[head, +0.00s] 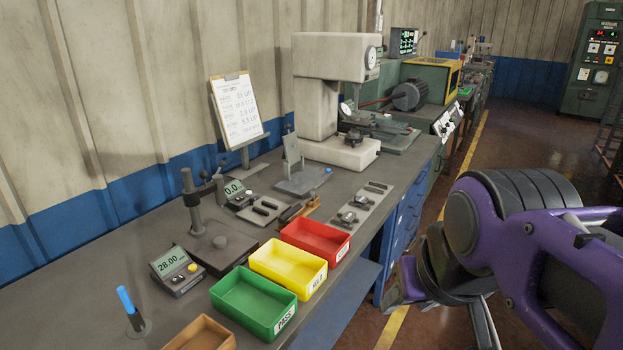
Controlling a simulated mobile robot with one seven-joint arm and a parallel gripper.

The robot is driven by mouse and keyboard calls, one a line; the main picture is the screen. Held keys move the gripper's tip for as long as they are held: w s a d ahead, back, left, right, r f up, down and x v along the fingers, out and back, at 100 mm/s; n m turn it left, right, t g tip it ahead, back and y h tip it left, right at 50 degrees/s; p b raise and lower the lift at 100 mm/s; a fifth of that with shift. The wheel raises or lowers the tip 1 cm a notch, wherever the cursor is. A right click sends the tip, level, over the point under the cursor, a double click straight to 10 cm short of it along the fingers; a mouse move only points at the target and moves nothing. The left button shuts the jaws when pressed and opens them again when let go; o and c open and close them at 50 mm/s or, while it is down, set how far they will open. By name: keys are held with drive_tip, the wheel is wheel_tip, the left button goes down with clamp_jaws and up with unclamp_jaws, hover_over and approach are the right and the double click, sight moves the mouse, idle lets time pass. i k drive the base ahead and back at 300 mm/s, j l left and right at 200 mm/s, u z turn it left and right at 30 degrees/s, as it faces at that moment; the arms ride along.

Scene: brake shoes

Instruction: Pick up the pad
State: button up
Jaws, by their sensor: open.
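Small dark pads (266,207) lie on a grey plate on the workbench (125,262), left of the red bin. More small dark parts (348,217) sit on a light grey plate behind the red bin. I cannot tell which one is the task's pad. My gripper (440,302) is at the lower right, off the bench's front edge and over the floor. It is open, seen partly behind my purple arm, with nothing visible between its fingers. It is well apart from the small parts.
Red (317,240), yellow (289,268) and green (254,302) bins line the bench front, with a brown tray (200,335) nearer. A gauge stand (190,200), a digital readout (177,270) and a large press (320,85) stand behind. The aisle floor (540,140) is clear.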

sight(360, 201)
drive_tip(key=j+u, duration=0.1)
drive_tip(key=u, duration=0.75)
drive_tip(key=j+u, duration=0.15)
drive_tip(key=u, duration=0.3)
drive_tip(key=k+l+z, duration=0.1)
drive_tip(key=z, duration=1.4)
drive_tip(key=i+l+u, duration=0.15)
drive_tip(key=u, duration=0.55)
drive_tip(key=i+l+u, duration=0.15)
drive_tip(key=l, duration=0.2)
drive_tip(key=i+l+u, duration=0.2)
drive_tip(key=l, duration=0.15)
drive_tip(key=i+l+u, duration=0.15)
drive_tip(key=l, duration=0.2)
drive_tip(key=i+l+u, duration=0.2)
drive_tip(key=l, duration=0.15)
drive_tip(key=k, duration=0.1)
